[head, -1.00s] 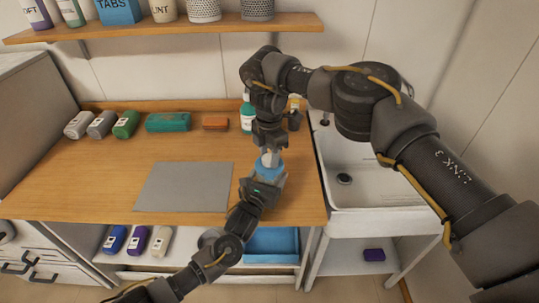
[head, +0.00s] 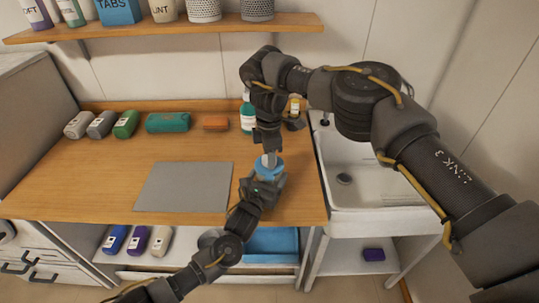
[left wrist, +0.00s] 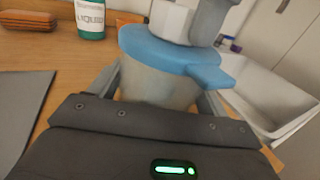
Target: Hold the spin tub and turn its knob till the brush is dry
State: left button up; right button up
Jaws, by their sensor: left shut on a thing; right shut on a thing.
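The spin tub shows in the left wrist view as a cloudy, see-through tub body (left wrist: 155,85) under a blue lid (left wrist: 165,48) with a side tab. My left gripper (head: 264,184) is shut around the tub body, its fingers on either side. In the head view the blue lid (head: 277,171) shows just above that gripper. A pale knob (left wrist: 172,20) stands on the lid. My right gripper (head: 268,152) comes down from above and is shut on the knob; one grey finger (left wrist: 208,20) shows beside it. I cannot see the brush.
A grey mat (head: 184,187) lies left of the tub on the wooden counter (head: 110,175). A white sink (head: 375,185) is at the right.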

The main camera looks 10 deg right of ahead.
jog(key=shift+w, duration=0.1)
jog(key=o, duration=1)
notch_tip(320, 180, up, 12)
jog(key=shift+r, duration=0.1)
